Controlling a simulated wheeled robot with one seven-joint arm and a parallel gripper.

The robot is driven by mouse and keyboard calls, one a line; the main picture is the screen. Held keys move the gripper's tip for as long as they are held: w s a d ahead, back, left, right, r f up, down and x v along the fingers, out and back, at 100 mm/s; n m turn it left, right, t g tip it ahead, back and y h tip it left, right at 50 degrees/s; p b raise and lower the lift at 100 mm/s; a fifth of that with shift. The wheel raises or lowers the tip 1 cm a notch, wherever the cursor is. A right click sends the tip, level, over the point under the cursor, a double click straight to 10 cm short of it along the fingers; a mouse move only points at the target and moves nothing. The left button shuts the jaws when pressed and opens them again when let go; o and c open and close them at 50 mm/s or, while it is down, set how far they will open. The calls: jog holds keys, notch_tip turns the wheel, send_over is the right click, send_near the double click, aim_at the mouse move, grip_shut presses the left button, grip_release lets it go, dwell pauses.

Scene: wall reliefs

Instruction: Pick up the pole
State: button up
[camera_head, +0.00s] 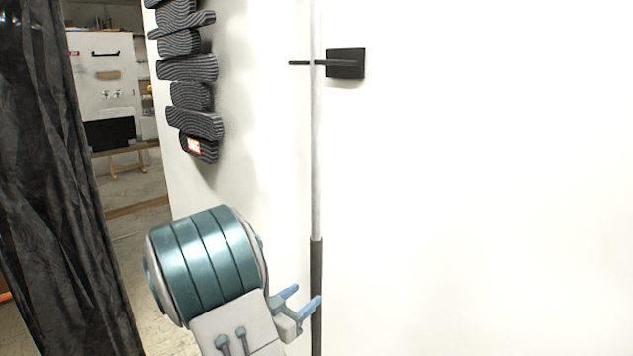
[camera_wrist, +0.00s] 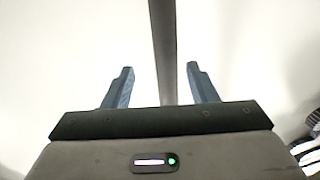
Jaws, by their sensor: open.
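The pole (camera_head: 316,160) stands upright close to a white wall, pale grey above with a dark lower part. It passes by a black wall bracket (camera_head: 346,64) near the top. My gripper (camera_head: 304,297) is open beside the dark lower part, its blue fingers pointing toward it. In the wrist view the pole (camera_wrist: 163,45) runs down between the two open fingers of my gripper (camera_wrist: 160,85), nearer the right one. The fingers do not appear to touch it. The pole's top and bottom ends are out of view.
A dark, wavy stacked relief (camera_head: 188,80) hangs on the wall left of the pole. A black curtain (camera_head: 60,190) hangs at the far left, with an opening to a room behind. The white wall (camera_head: 480,180) right of the pole is bare.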

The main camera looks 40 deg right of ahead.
aim_at(312, 285)
jog(key=shift+w+p+x, duration=0.15)
jog(key=shift+w+x, duration=0.05)
jog(key=shift+x, duration=1.5)
jog(key=shift+w+p+x, duration=0.15)
jog(key=shift+w+x, duration=0.1)
jog(key=shift+x, duration=1.5)
jog(key=shift+a, duration=0.1)
grip_shut()
